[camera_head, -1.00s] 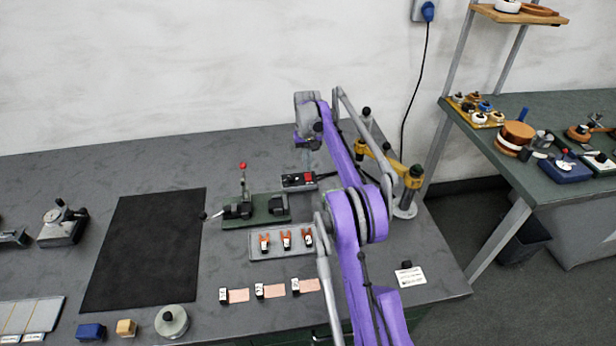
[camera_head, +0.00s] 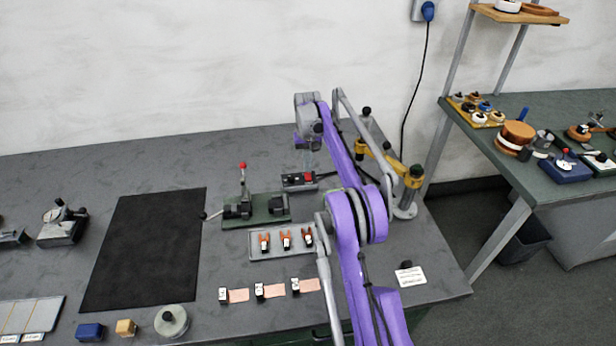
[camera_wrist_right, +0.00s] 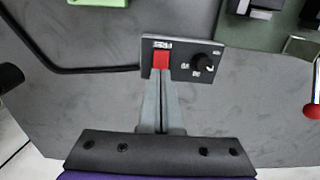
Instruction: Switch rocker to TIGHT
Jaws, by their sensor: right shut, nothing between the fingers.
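A small dark control box (camera_head: 291,181) sits on the grey bench behind the green fixture, with a red rocker (camera_head: 309,177) on its top. In the wrist view, the box (camera_wrist_right: 181,71) shows the red rocker (camera_wrist_right: 160,60) at its left, under a small white label, and a black round knob (camera_wrist_right: 202,62) at its right. The label is too small to read. My right gripper (camera_head: 308,164) is above the box. In the wrist view, its shut, empty fingers (camera_wrist_right: 161,78) end at the rocker's lower edge; contact cannot be told. My left gripper is out of view.
A green fixture (camera_head: 256,222) with a red-knobbed lever stands in front of the box. A grey tray (camera_head: 278,250) with copper pieces lies nearer. A black mat (camera_head: 145,250) lies left. A black cable (camera_wrist_right: 75,70) leaves the box.

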